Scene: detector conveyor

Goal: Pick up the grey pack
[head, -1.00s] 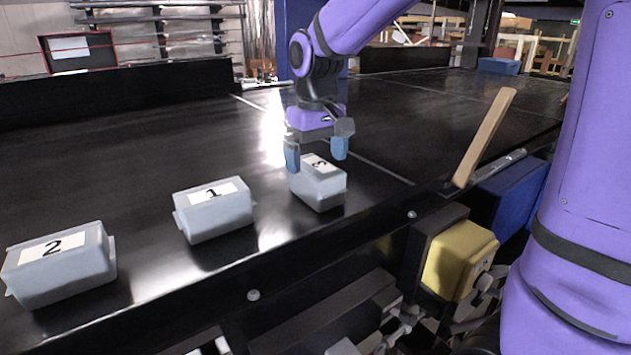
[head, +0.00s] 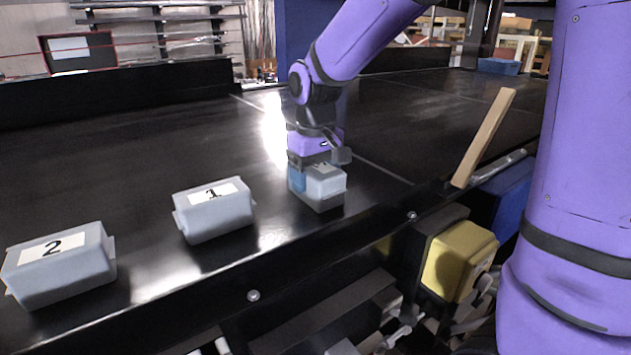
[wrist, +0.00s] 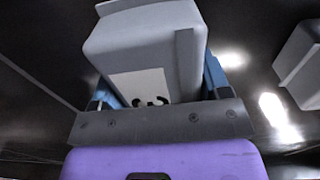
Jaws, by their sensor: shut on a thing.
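Three grey packs with numbered white labels are on the black conveyor. The pack labelled 3 (head: 325,188) stands at the right of the row, near the conveyor's front edge. My gripper (head: 316,180) is over it from above, its blue fingers on either side, shut on it. In the wrist view this grey pack (wrist: 146,45) sits between the blue fingers (wrist: 160,88), its label partly hidden by the gripper. The pack labelled 1 (head: 214,212) is to its left, and the pack labelled 2 (head: 60,266) is at the far left.
The black conveyor (head: 130,150) is clear behind the packs. A wooden bar (head: 484,138) leans up at the front edge on the right. A yellow box (head: 460,260) is mounted below the edge. Another pack (wrist: 303,65) shows at the right of the wrist view.

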